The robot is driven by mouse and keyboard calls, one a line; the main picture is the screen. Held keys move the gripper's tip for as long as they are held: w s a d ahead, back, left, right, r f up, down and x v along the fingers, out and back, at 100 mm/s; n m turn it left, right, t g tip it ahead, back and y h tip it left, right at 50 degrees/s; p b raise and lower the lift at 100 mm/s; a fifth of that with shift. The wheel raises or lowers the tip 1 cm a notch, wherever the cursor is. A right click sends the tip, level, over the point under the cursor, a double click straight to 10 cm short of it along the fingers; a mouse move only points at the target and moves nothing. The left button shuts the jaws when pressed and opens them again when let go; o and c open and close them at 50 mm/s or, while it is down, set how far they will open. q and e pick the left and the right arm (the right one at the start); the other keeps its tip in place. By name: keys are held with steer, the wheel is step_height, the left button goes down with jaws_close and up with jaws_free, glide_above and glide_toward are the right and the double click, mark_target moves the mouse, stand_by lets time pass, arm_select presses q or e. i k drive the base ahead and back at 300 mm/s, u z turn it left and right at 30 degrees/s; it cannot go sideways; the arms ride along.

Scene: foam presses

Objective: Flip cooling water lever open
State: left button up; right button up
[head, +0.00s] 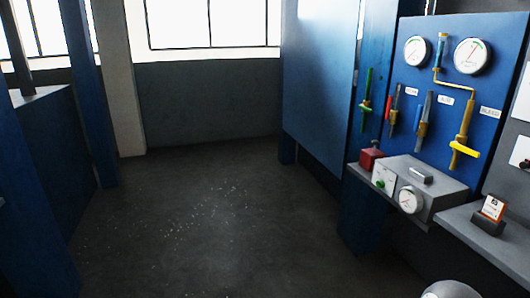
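A blue panel (430,80) on the right carries several coloured levers on yellow valve bodies. From left to right I see a green lever (367,84), a red lever (395,97), a blue lever (427,104) and a yellow lever (465,149). Neither gripper is in view.
Two round gauges (472,56) sit above the levers. Below, a grey control box (430,180) with a dial and a red block (371,158) juts out.

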mark_target(362, 107)
steer(key=z, duration=0.1)
steer(key=i, duration=1.35)
steer(key=z, duration=0.7)
steer(key=i, duration=1.25)
steer(key=u, duration=0.65)
steer(key=i, duration=0.4)
steer(key=z, duration=0.15)
